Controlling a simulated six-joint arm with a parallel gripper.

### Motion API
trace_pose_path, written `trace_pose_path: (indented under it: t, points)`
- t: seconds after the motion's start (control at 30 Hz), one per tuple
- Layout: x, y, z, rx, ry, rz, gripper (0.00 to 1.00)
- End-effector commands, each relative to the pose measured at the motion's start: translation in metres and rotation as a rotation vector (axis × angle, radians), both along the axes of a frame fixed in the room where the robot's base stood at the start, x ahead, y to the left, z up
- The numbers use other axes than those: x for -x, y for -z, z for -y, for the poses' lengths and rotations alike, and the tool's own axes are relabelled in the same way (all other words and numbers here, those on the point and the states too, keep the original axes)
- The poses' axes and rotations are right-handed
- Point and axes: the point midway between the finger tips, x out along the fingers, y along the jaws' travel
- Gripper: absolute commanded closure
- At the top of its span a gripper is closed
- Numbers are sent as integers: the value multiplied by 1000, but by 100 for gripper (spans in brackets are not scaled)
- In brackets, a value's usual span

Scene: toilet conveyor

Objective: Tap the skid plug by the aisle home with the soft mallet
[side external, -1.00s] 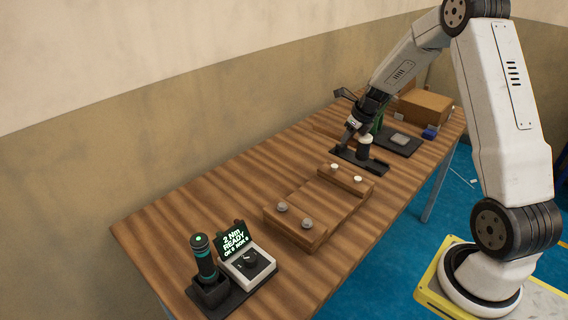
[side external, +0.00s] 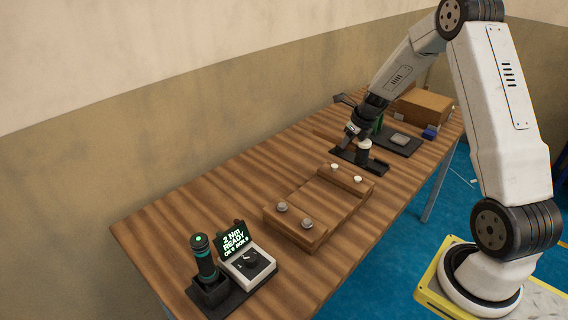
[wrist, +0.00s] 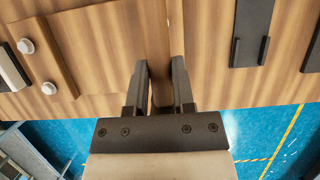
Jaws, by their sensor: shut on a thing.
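My gripper (wrist: 161,95) is shut on a brown wooden handle (wrist: 157,45), which looks like the soft mallet's. In the side view my gripper (side external: 353,130) is over a dark tray (side external: 376,166), beyond the skid. A dark piece with a pale top (side external: 364,144), possibly the mallet head, shows beside it. The wooden skid (side external: 318,202) has two white plugs at its far end, one toward the wall (side external: 334,167) and one toward the blue floor (side external: 358,180). Two grey plugs (side external: 281,207) are at its near end. The white plugs also show in the wrist view (wrist: 48,88), left of my gripper, apart from it.
A torque driver (side external: 204,258) stands in a holder beside a display box (side external: 247,260) reading 2 Nm READY. A dark mat with a grey block (side external: 400,139) and a cardboard box (side external: 425,105) are at the far end. Bare wooden table (side external: 205,200) lies left of the skid.

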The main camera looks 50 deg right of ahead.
Motion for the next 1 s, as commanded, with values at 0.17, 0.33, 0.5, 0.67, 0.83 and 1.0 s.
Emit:
trace_pose_path:
  t: [0.17,0.33,0.5,0.67,0.83,1.0]
  points:
    - [-1,1,0,1,0,2,100]
    - [0,19,0,-1,1,0,100]
    - [0,48,0,-2,1,0,100]
    - [-1,58,1,2,0,3,100]
    - [-1,51,1,2,0,4,100]
    - [-1,35,1,3,-1,5,100]
